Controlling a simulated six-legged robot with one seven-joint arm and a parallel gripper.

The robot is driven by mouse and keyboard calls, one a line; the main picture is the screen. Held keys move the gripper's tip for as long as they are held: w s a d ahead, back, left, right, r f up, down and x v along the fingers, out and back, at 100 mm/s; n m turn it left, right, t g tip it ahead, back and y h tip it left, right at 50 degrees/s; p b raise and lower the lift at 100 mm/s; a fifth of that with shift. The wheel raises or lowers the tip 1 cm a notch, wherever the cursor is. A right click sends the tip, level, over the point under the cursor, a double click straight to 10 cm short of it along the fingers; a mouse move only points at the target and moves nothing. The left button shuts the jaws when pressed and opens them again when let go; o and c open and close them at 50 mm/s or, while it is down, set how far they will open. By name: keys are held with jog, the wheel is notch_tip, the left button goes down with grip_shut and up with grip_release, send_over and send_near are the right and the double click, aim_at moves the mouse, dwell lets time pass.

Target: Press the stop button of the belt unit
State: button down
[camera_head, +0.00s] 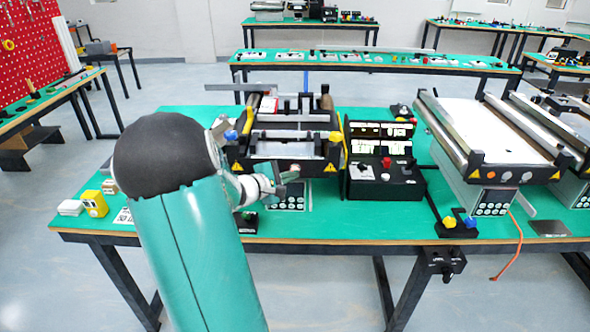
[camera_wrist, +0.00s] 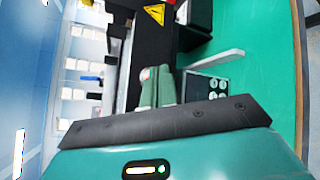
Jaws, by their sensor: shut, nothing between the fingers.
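The belt unit (camera_head: 292,133) stands on the green table in the middle of the head view, with a black front panel and yellow warning triangles. My gripper (camera_head: 287,176) is shut and empty, close in front of the panel just below that button. In the wrist view the teal fingers (camera_wrist: 157,84) are together and point at the black panel (camera_wrist: 150,50). A small reddish and pale spot shows at their tips; I cannot tell whether they touch a button.
A black control box (camera_head: 385,178) with a red knob stands right of the belt unit. A second belt unit (camera_head: 490,135) stands farther right. A yellow box (camera_head: 94,203) lies at the table's left. A grey keypad-like block (camera_wrist: 205,85) is beside the fingers.

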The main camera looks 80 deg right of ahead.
jog(key=shift+a, duration=0.25)
jog(key=a, duration=0.2)
jog(key=s+a, duration=0.1)
jog(key=a, duration=0.1)
jog(key=shift+s+a, duration=0.1)
jog(key=shift+a, duration=0.25)
dwell(0.9)
jog(key=w+a+r+m+t+y, duration=0.1)
jog(key=w+a+t+y, duration=0.15)
jog(key=w+a, duration=0.45)
jog(key=w+a+r+t+y, duration=0.2)
jog(key=w+a+t, duration=0.1)
jog(key=a, duration=0.8)
jog(key=w+a+r+m+t+y, duration=0.1)
jog(key=w+a+t+y, duration=0.3)
jog(key=a, duration=0.6)
jog(key=w+a+r+n+t+y, duration=0.1)
jog(key=a+r+t+y, duration=0.1)
jog(key=a, duration=0.9)
jog(key=w+a+r+n+t+y, duration=0.1)
jog(key=a+r+t+y, duration=0.1)
jog(key=a, duration=1)
jog(key=shift+a+r, duration=0.25)
jog(key=shift+r, duration=0.4)
jog(key=shift+y, duration=0.25)
